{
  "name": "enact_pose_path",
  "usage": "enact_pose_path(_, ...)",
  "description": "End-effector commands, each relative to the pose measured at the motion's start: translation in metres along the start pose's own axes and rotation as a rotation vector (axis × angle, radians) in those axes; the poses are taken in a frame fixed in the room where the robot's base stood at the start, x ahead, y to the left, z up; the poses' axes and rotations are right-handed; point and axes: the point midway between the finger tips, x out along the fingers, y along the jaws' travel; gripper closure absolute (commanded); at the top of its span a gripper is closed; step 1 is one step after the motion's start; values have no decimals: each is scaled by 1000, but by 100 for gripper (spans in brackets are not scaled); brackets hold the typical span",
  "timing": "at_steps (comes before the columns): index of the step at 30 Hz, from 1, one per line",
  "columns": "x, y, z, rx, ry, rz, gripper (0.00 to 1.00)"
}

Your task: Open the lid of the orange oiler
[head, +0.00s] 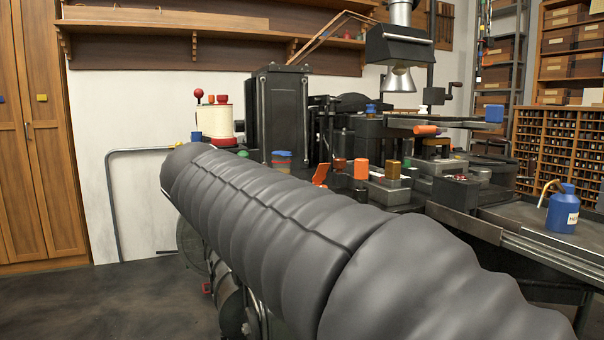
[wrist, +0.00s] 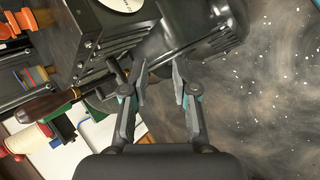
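My gripper (wrist: 160,82) is open and empty in the wrist view, its two fingers apart beside dark machine parts. In the head view my grey-sleeved arm crosses the foreground and the gripper is hidden. On the machine in the head view stand a small orange cylinder (head: 361,169) and a tilted orange-red flap (head: 320,174). I cannot tell which, if either, is the orange oiler or its lid. An orange part (wrist: 10,27) also shows at the wrist view's upper left, too cropped to identify.
The dark casting machine (head: 283,110) fills the middle. A blue can (head: 563,208) with a spout stands on the right bench. Floor (wrist: 265,110) is clear at right.

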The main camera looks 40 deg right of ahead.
Motion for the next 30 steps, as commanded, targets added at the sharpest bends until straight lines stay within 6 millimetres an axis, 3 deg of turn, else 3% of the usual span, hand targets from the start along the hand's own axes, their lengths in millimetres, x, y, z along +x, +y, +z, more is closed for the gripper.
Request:
enact_pose_path(3, -8, 65, -9, -162, -160, 110, 72)
enact_pose_path(6, -20, 111, -12, -269, -304, 178, 72)
enact_pose_path(9, -33, 145, -14, -342, -435, 219, 72)
enact_pose_path(12, -44, 167, -15, -386, -538, 238, 72)
enact_pose_path(20, -54, 188, -12, -420, -648, 248, 72)
enact_pose_path(30, -14, 206, 16, -418, -651, 247, 72)
